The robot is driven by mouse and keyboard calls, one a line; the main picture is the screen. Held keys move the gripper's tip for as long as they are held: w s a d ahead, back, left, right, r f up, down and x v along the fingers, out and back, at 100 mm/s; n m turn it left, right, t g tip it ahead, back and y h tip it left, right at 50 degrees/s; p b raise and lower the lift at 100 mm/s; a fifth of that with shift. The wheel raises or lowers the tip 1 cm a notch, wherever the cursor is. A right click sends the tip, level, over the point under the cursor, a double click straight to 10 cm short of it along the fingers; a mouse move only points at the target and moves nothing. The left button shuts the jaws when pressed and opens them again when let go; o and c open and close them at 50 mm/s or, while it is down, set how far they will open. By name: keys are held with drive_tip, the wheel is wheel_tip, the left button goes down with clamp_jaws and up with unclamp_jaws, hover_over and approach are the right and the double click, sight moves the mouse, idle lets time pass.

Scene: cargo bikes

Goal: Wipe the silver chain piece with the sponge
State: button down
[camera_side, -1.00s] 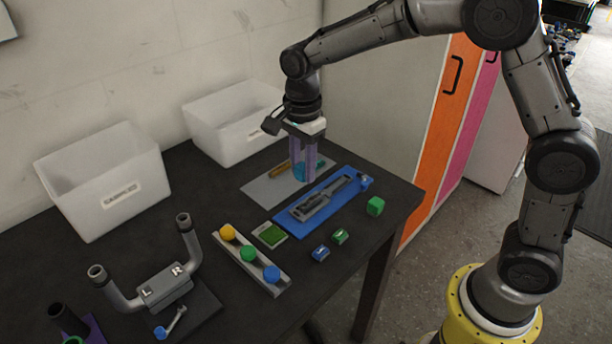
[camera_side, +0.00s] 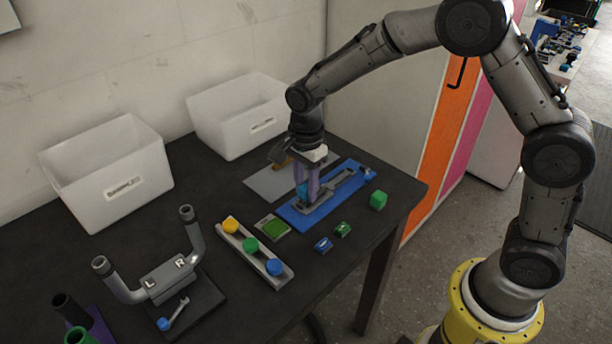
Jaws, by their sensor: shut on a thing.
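The sponge is at the near left end of the silver chain piece (camera_side: 346,184), partly hidden by the fingers. It looks low against the piece, but I cannot tell whether it touches. The chain piece lies lengthwise on a blue mat (camera_side: 328,214), and its near end is partly covered by my gripper and the sponge.
A grey mat (camera_side: 264,184) lies behind. A green cube (camera_side: 378,200), small blue and green blocks (camera_side: 323,244), a green pad (camera_side: 275,226) and a rail with coloured knobs (camera_side: 239,237) are nearby. White bins (camera_side: 105,180) stand along the wall.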

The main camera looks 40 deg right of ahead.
sight(324, 186)
drive_tip(key=shift+d+f, duration=0.15)
drive_tip(key=shift+d, duration=0.3)
drive_tip(key=shift+d+f, duration=0.15)
drive_tip(key=shift+d, duration=2.35)
drive_tip(key=a, duration=0.5)
drive_tip(key=shift+a, duration=0.35)
drive_tip(key=shift+a+r, duration=0.15)
drive_tip(key=shift+r, duration=3.95)
